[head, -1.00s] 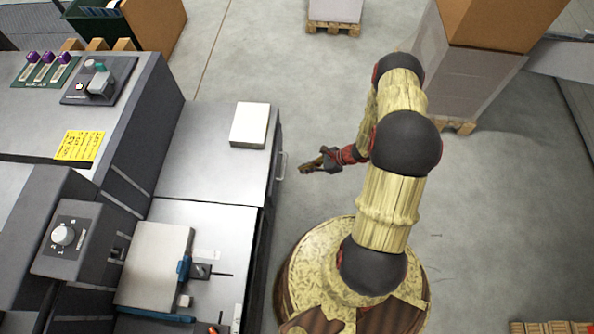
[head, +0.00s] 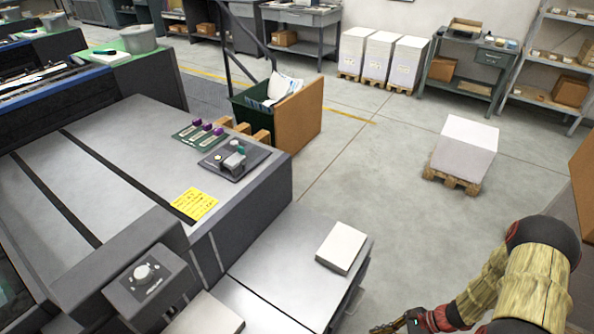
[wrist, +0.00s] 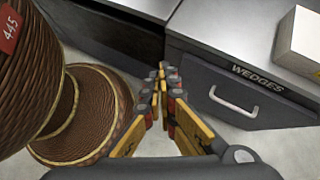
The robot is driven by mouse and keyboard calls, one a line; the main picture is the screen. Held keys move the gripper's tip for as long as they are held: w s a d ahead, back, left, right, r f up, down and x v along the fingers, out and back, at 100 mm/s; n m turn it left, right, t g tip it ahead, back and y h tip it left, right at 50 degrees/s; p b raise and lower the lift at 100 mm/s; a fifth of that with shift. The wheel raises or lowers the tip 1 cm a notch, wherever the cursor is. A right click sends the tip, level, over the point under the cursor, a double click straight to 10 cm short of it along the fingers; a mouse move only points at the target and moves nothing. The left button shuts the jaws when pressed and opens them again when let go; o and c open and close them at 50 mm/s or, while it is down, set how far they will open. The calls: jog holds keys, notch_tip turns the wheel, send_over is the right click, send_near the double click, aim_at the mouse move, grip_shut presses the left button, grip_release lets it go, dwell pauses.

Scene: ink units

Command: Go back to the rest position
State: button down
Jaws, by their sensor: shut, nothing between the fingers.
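My gripper (head: 392,326) shows at the bottom edge of the head view, at the end of my yellowish arm, to the right of the grey cabinet top. In the wrist view my gripper (wrist: 163,72) has its yellow and grey fingers drawn together at the tips, with nothing between them. It hangs over the floor gap, apart from the dark drawer front (wrist: 245,95) marked "WEDGES" and its handle. My own base shows at the left of the wrist view.
A white block (head: 341,247) sits on the grey cabinet top (head: 285,265). A control panel (head: 234,158) and yellow note (head: 194,204) lie on the machine. A wrapped stack (head: 465,147) on a pallet stands at the right. The floor between is clear.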

jog(key=s+r+n+g+h, duration=0.3)
jog(key=r+n+h, duration=0.65)
jog(key=r, duration=1.95)
jog(key=s+a+r+n+t, duration=0.2)
jog(key=a+r+n+t, duration=0.1)
jog(key=r, duration=0.7)
jog(key=s+a+r+n+t, duration=0.3)
jog(key=a+r+n+t, duration=0.1)
jog(key=r, duration=0.6)
jog(key=shift+a+r+n+t, duration=0.35)
jog(key=shift+a+n, duration=0.25)
jog(key=shift+n, duration=0.55)
jog(key=shift+s+a, duration=0.1)
jog(key=shift+s, duration=0.05)
